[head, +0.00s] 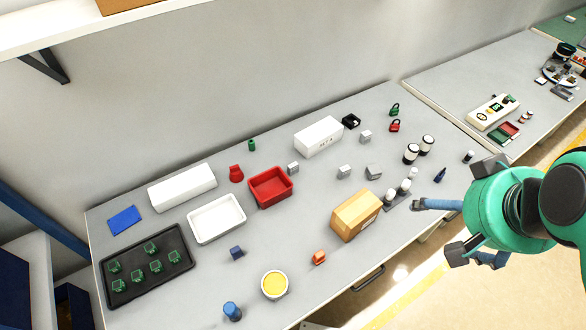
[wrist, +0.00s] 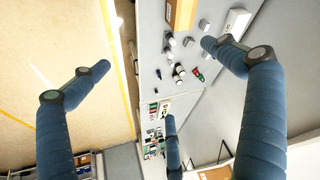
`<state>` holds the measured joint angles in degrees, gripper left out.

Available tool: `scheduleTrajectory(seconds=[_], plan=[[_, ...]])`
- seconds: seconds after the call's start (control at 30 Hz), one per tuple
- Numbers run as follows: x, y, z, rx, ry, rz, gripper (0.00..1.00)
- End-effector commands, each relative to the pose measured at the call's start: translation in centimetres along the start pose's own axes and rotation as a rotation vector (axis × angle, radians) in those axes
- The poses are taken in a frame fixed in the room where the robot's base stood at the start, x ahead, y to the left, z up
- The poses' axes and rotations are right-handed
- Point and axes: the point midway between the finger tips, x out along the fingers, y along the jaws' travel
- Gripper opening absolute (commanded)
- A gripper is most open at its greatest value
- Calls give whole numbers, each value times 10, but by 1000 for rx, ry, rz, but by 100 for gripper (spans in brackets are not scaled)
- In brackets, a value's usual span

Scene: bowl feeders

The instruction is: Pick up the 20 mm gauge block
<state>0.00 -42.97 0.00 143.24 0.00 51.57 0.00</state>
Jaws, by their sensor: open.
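Several small grey blocks lie on the grey table in the head view: one beside the red tray (head: 293,168), one at the middle (head: 344,171), a larger one to its right (head: 373,171), and one farther back (head: 366,136). I cannot tell which is the 20 mm gauge block; no size marking is readable. A small grey block (wrist: 204,25) also shows in the wrist view near a finger. My gripper (head: 438,228) is open and empty at the table's right front edge, apart from the blocks. Its blue fingers (wrist: 157,68) are spread wide in the wrist view.
A cardboard box (head: 350,220) and a dark stand with white-topped cylinders (head: 398,202) lie between my gripper and the blocks. Black-and-white cylinders (head: 411,153) stand to the right. A white box (head: 318,136) is behind. The red tray (head: 252,188) is left.

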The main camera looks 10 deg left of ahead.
Motion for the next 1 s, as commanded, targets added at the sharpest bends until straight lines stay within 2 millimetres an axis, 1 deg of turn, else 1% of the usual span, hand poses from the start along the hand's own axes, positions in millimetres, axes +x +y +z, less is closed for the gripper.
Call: scheduleTrajectory(seconds=[0.17, 0.2, 0.27, 0.3, 0.43, 0.77, 0.87, 1.0], plan=[[0, 0, 0, 0, 0, 0, 100], [0, 0, 0, 0, 0, 0, 92], [0, 0, 0, 0, 0, 0, 80], [0, 0, 0, 0, 0, 0, 72], [0, 0, 0, 0, 0, 0, 47], [0, 0, -1, 1, -1, -1, 47], [1, -2, -5, 6, -4, -3, 47], [4, -6, -18, 26, -20, -9, 47]])
